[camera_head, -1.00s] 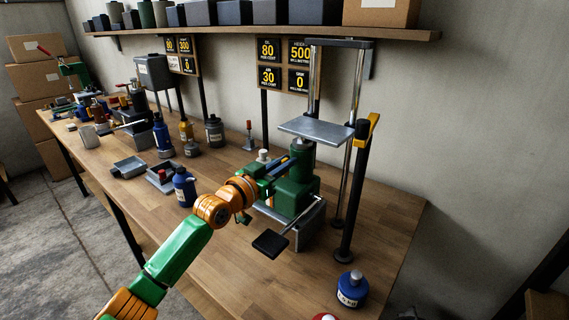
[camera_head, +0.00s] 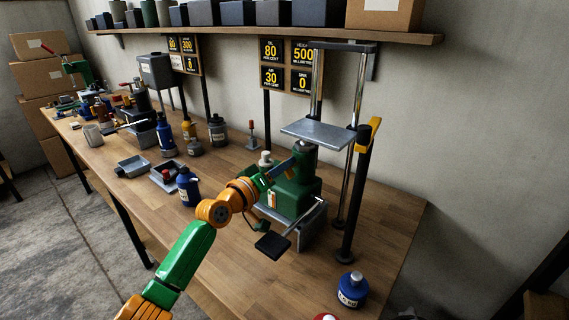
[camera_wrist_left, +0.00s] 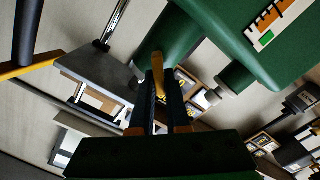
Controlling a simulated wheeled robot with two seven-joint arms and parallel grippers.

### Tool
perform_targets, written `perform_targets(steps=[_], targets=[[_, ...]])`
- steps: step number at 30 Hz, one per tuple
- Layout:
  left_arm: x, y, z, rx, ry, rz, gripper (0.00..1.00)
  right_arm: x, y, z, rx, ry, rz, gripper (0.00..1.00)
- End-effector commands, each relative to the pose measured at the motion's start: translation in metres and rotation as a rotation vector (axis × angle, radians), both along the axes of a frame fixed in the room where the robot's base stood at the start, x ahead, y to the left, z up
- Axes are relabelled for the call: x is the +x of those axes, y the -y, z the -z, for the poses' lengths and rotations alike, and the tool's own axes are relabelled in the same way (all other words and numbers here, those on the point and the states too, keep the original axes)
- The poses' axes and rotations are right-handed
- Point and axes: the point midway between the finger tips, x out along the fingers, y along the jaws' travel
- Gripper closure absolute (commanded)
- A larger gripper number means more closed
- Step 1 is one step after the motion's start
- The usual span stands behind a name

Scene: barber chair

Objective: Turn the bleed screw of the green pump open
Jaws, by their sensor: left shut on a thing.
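The green pump (camera_head: 293,196) stands on a grey base on the wooden bench. Its green body also fills the upper right of the left wrist view (camera_wrist_left: 285,45). My left gripper (camera_head: 287,166) reaches the pump's left side near its upper part. In the left wrist view its dark fingers (camera_wrist_left: 163,100) are close together around a narrow yellow-orange piece (camera_wrist_left: 158,72), which appears to be the bleed screw, against the green cylinder. The fingers hide part of that piece, so its angle is hard to tell. My right gripper is not in view.
A metal plate (camera_head: 318,132) on posts stands above the pump. A black post (camera_head: 354,200) with a yellow top is to its right. A black pedal (camera_head: 271,245) juts out in front. Blue bottles stand left (camera_head: 188,186) and front right (camera_head: 352,289). The front bench is mostly clear.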

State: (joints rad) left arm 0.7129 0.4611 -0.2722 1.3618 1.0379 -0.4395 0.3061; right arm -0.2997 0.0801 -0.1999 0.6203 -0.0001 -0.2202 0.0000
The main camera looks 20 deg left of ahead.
Motion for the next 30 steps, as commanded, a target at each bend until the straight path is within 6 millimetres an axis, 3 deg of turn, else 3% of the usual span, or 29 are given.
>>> perform_targets(steps=[18,30], targets=[[0.001,-0.003,0.004,-0.528,-0.191,0.002,1.00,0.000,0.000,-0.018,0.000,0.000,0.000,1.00],[0.001,-0.003,0.006,-0.735,-0.266,0.003,1.00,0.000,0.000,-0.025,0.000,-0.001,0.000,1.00]])
